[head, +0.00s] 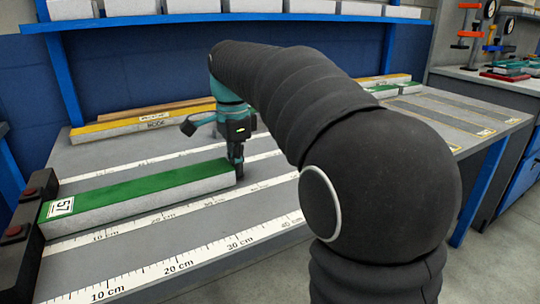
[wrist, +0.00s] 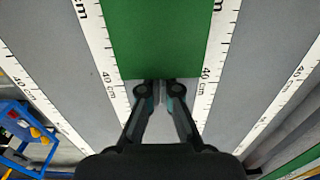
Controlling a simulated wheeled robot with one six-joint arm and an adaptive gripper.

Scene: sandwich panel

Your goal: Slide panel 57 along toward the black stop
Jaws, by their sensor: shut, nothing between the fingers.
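Panel 57 (head: 140,194) is a long white block with a green top and a "57" label at its left end. It lies flat on the grey table in a lane between white centimetre scales. Its left end is at or very close to the black stop (head: 25,230); I cannot tell if they touch. My gripper (head: 238,174) is shut, pointing down at the panel's right end. In the wrist view my closed fingertips (wrist: 160,88) are at the green panel's (wrist: 160,40) near end, around the 40 cm marks, touching or almost touching it.
A yellow-topped panel (head: 150,124) lies farther back on the table. White scales (head: 180,264) run along the lanes. A blue shelf (head: 240,18) with white blocks stands above. Another grey table (head: 450,110) is at the right. The lane right of my gripper is clear.

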